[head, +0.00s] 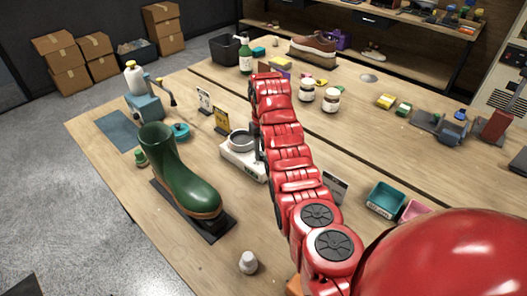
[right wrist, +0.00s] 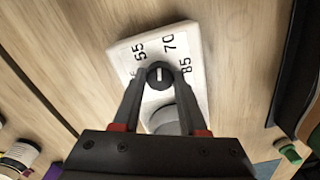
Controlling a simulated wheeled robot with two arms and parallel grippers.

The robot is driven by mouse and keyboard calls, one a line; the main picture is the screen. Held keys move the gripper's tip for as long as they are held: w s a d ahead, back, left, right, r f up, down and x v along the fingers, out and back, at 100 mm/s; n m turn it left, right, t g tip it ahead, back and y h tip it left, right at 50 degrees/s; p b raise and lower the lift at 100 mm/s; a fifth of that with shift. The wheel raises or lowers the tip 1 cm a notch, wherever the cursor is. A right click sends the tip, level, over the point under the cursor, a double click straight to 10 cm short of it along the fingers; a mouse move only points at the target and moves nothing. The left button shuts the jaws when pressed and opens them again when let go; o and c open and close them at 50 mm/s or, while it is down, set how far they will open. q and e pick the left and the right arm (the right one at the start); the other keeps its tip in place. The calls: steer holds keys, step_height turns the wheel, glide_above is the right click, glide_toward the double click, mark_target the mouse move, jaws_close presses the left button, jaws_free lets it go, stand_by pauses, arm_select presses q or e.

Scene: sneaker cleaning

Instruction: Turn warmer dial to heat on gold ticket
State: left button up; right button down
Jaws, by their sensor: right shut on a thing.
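The warmer (head: 240,164) is a white box with a round metal cup top on the workbench, partly hidden by my right arm in the head view. In the right wrist view its white panel (right wrist: 196,35) shows 55, 70, 85 and a partly hidden mark. Its black dial (right wrist: 160,75) has a white pointer line, aimed between 55 and 70. My right gripper (right wrist: 160,78) is shut on the dial, one finger on each side. The gold ticket (head: 221,121) stands behind the warmer; its text is too small to read. My left gripper is not in view.
A green boot (head: 182,180) stands on a dark mat left of the warmer. A white ticket (head: 204,100) stands near the gold one. Two jars (head: 331,99) and a teal bin (head: 387,198) lie right of my arm. A small white bottle (head: 248,262) stands near the front.

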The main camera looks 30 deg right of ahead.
steer(key=shift+m, duration=1.6)
steer(key=shift+c, duration=2.2)
jaws_free()
steer(key=shift+r, duration=0.1)
